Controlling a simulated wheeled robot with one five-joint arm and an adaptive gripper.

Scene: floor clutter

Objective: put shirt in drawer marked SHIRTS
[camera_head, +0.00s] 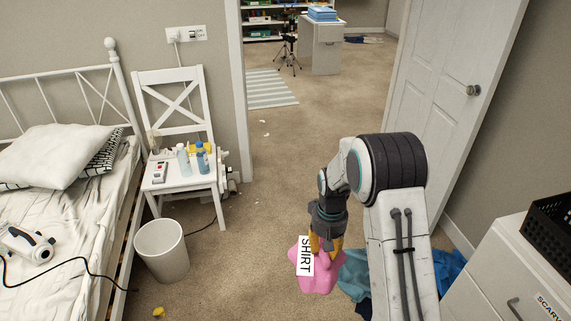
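A pink shirt (325,282) with a white tag reading "SHIRT" hangs bunched below my gripper (326,243), near the bottom middle of the head view. My gripper points down, and its yellow fingers press into the top of the cloth and appear shut on it. The fingertips are partly hidden by the cloth and tag. I cannot tell whether the shirt's lower edge touches the floor. A white drawer unit (497,262) stands at the bottom right; its one visible label begins "SCARV". No label reading SHIRTS shows.
Blue and teal cloths (353,272) lie on the floor behind my arm. A black basket (552,232) sits on the drawer unit. A white bin (162,250), a chair (184,180) with bottles and a bed (60,215) stand left. Carpet toward the doorway is mostly clear.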

